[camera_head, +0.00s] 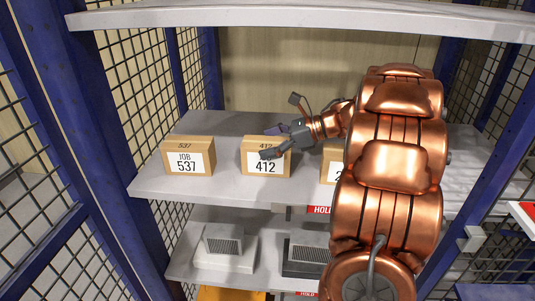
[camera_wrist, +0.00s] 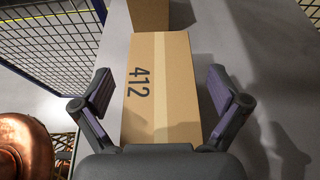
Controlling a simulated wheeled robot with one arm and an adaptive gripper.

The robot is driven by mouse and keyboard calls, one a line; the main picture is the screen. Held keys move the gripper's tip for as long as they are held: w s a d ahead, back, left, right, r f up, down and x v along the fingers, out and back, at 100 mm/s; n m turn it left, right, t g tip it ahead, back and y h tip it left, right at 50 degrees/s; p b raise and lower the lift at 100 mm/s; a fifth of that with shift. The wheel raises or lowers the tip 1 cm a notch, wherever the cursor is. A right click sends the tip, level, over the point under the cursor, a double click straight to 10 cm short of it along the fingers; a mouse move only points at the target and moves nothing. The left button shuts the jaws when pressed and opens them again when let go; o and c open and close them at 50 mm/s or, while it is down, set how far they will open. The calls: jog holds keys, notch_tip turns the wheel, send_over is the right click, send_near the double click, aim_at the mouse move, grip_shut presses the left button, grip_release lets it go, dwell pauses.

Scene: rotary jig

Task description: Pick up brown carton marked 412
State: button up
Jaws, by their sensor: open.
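The brown carton marked 412 (camera_head: 265,166) stands on the middle shelf in the head view, its white label facing front. In the wrist view its top (camera_wrist: 160,95) fills the middle, with 412 printed beside a paler tape strip. My gripper (camera_head: 273,141) is at the carton in the head view and covers part of its top and front. In the wrist view my gripper (camera_wrist: 158,90) is open, with one finger on each side of the carton. A gap shows on the left side and a narrower one on the right. Whether the fingertips reach below the carton's top is unclear.
A carton marked 537 (camera_head: 187,161) stands left of it on the shelf (camera_head: 222,182). Another carton (camera_head: 333,163) stands to the right, mostly hidden by my arm. A further shelf (camera_head: 300,17) hangs above. Blue posts and mesh (camera_head: 128,75) bound the left side. Grey fixtures (camera_head: 224,246) sit below.

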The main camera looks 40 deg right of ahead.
jog(key=c, duration=1.7)
jog(key=shift+o, duration=0.2)
jog(key=shift+r, duration=0.1)
